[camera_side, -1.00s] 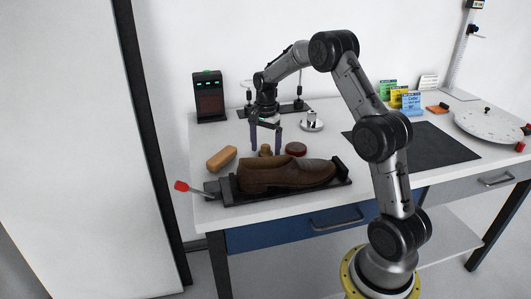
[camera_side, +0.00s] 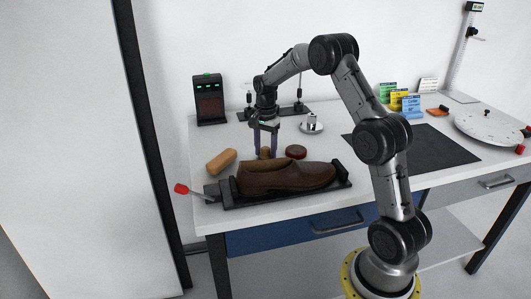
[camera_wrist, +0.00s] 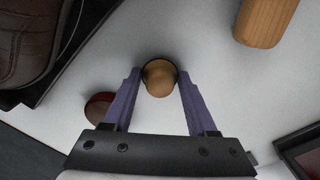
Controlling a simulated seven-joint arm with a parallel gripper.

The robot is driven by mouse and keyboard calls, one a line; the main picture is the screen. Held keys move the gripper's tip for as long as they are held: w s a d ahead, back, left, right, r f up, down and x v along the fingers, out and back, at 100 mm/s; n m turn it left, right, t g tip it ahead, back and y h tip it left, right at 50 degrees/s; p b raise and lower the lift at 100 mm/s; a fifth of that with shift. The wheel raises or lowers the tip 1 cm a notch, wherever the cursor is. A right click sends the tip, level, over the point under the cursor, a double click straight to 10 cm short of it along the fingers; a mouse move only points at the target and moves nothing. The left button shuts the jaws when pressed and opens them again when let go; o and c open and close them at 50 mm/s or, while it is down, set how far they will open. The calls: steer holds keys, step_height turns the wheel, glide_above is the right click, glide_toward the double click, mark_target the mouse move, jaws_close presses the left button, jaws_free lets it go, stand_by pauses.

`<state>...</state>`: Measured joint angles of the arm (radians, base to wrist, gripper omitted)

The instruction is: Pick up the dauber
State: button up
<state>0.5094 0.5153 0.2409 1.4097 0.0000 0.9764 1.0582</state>
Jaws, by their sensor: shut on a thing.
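The dauber (camera_wrist: 159,80) is a small round piece with a tan wooden top and a dark rim below. In the wrist view it sits between the purple fingers of my gripper (camera_wrist: 158,75), whose tips touch its sides. In the side view my gripper (camera_side: 266,157) points down behind the shoe, and the dauber (camera_side: 265,153) shows between the fingers, low at the white table. My gripper is shut on it. Its lower part is hidden by the shoe in the side view.
A brown shoe (camera_side: 285,177) rests on a black holder (camera_side: 335,188) in front. A wooden block (camera_side: 221,160) lies left, a dark red round tin (camera_side: 296,151) right. A black box (camera_side: 209,98) stands behind.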

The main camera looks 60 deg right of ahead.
mark_target(265, 148)
steer(key=shift+r, duration=0.55)
step_height(265, 148, up, 2)
steer(key=shift+r, duration=0.2)
steer(key=s+a+r, duration=0.2)
steer(key=s+r, duration=0.1)
steer(key=s, duration=0.1)
steer(key=s+a+r, duration=0.2)
steer(key=s+r, duration=0.1)
steer(key=s, duration=0.1)
steer(key=s+a+r, duration=0.2)
steer(key=s+r, duration=0.1)
steer(key=s, duration=0.1)
steer(key=shift+s+a+r, duration=0.1)
steer(key=shift+a+r, duration=0.15)
steer(key=shift+a, duration=0.15)
steer(key=o, duration=0.7)
steer(key=c, duration=0.6)
